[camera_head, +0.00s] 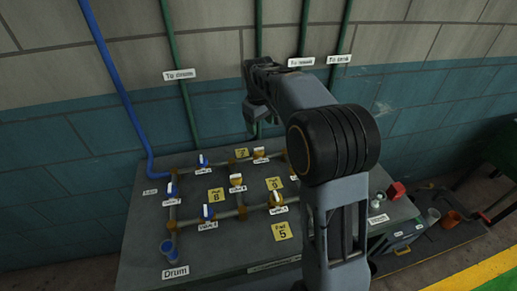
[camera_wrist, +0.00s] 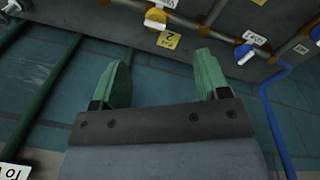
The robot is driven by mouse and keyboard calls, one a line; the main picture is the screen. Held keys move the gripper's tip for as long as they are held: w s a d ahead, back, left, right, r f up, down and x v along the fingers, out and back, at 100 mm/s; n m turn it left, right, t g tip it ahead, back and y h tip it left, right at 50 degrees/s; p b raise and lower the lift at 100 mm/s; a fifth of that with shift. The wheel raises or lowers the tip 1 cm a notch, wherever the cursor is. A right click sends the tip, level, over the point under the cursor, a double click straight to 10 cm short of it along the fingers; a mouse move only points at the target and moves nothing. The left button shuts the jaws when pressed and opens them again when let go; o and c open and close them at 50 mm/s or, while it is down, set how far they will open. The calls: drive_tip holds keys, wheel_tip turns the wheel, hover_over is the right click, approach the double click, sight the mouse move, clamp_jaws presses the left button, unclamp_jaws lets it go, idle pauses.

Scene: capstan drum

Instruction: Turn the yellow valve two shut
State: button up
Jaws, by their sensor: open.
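My gripper (camera_wrist: 163,75) is open and empty, with green fingers apart. In the head view it hangs above the back of the board, partly hidden by my arm, touching no valve.
Blue valves (camera_head: 208,212) sit on the left pipes; one also shows in the wrist view (camera_wrist: 244,54). Yellow pad cards (camera_head: 281,231) lie between the pipes. Green wall pipes (camera_head: 180,70) and a blue pipe (camera_head: 112,70) rise behind. A red block (camera_head: 396,190) is at the right.

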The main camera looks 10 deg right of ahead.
sight(259, 148)
drive_tip(key=shift+n+g, duration=0.3)
drive_tip(key=shift+n, duration=0.3)
drive_tip(key=w+f, duration=0.1)
drive_tip(key=f, duration=0.4)
drive_tip(key=w+f, duration=0.2)
drive_tip(key=f, duration=0.3)
drive_tip(key=w+f+p, duration=0.1)
drive_tip(key=f, duration=0.5)
drive_tip(key=shift+w+d, duration=0.35)
drive_tip(key=shift+c, duration=0.5)
drive_tip(key=c, duration=0.8)
